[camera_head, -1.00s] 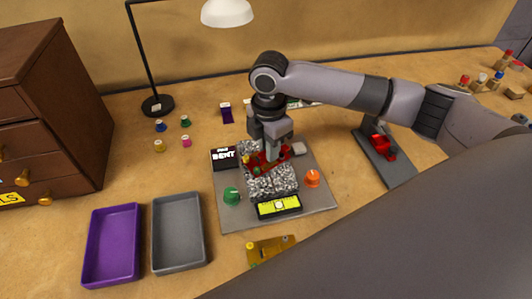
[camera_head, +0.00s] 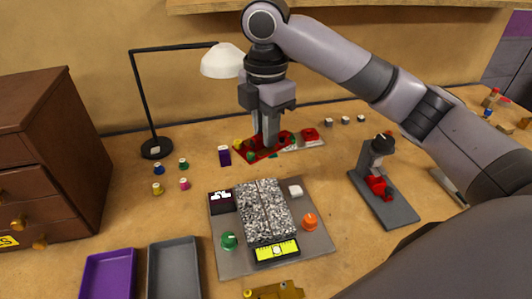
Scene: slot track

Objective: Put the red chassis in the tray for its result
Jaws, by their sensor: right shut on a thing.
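My right gripper (camera_head: 265,140) is shut on the red chassis (camera_head: 284,141) and holds it up behind the grey test plate. Small yellow and green parts show on the chassis beside the fingers; the fingers hide part of it. A purple tray (camera_head: 109,275) and a grey tray (camera_head: 174,268) stand side by side at the lower left, cut off by the picture's bottom edge, and look empty. The small black display (camera_head: 221,200) on the plate shows a white shape that I cannot read. My left gripper is not in view.
The test plate (camera_head: 318,244) carries a speckled block (camera_head: 264,212), a green knob (camera_head: 228,241), an orange knob (camera_head: 309,222) and a yellow level (camera_head: 277,250). A lamp (camera_head: 150,105), small coloured pegs and a wooden drawer cabinet (camera_head: 45,155) stand left. A grey stand (camera_head: 392,211) with a red part is right.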

